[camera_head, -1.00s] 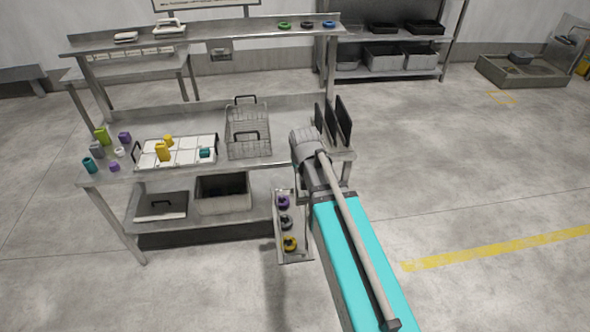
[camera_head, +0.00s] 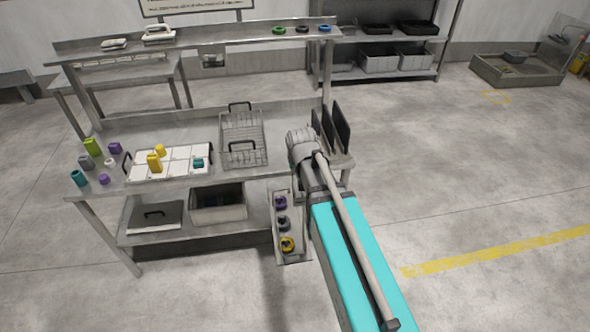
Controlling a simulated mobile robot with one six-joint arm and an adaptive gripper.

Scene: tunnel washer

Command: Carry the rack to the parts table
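I cannot tell for sure which thing is the rack. A wire basket (camera_head: 228,151) with two black handles stands on the middle of the steel table (camera_head: 210,170) and looks empty. Left of it lies a tray with white compartments (camera_head: 138,178) and black handles, holding yellow and teal pieces. Right of it stand upright dark plates (camera_head: 342,128). My teal arm reaches forward from the lower right to the table's right part. My gripper does not show; the arm's grey joint hides what is below it.
Several small colored pieces (camera_head: 91,147) stand at the table's left end. Under it are a grey bin (camera_head: 218,215) and a flat lidded box (camera_head: 155,216). A narrow tray (camera_head: 293,257) with purple, grey and yellow rings is beside my arm.

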